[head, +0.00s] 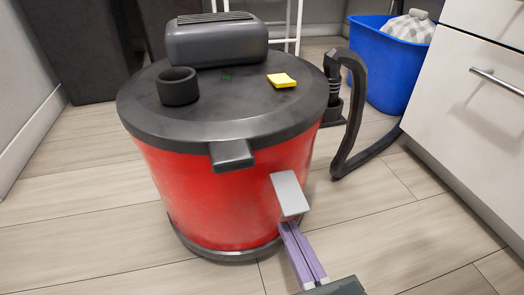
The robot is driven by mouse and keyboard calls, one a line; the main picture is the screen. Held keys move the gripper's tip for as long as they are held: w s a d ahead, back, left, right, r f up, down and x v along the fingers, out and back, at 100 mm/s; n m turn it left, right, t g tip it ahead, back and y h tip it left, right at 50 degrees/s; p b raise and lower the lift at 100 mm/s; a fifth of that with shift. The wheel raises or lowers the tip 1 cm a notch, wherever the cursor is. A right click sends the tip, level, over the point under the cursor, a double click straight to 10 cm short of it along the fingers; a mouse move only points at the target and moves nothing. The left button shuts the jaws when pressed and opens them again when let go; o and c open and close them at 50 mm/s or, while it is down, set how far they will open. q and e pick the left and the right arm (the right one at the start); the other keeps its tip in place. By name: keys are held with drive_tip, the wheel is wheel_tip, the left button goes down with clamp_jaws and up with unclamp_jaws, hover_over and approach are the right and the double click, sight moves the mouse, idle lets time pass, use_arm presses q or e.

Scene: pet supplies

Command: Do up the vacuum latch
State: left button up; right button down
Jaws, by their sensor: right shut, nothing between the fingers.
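The vacuum (210,200) is a red drum with a round dark grey lid (225,105), standing upright on the floor. A light grey latch plate (290,193) sticks out at a tilt from the front right of the drum, below the lid rim. A dark grey block (232,156) juts from the lid's front edge. My right gripper (288,226) has purple fingers pressed together and empty. Its fingertips are at the lower edge of the latch plate; I cannot tell whether they touch. The lower part of the latch is hidden behind plate and fingertips. My left gripper is not in view.
A black hose (352,110) loops at the vacuum's right. A blue bin (385,65) with checked cloth stands behind it. A white cabinet (465,110) bounds the right side. A yellow item (281,80) lies on the lid. The wood floor in front is clear.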

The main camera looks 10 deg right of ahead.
drive_tip(key=shift+s+r, duration=0.2)
drive_tip(key=shift+r, duration=0.35)
drive_tip(key=shift+s+r, duration=0.2)
drive_tip(key=shift+r, duration=0.35)
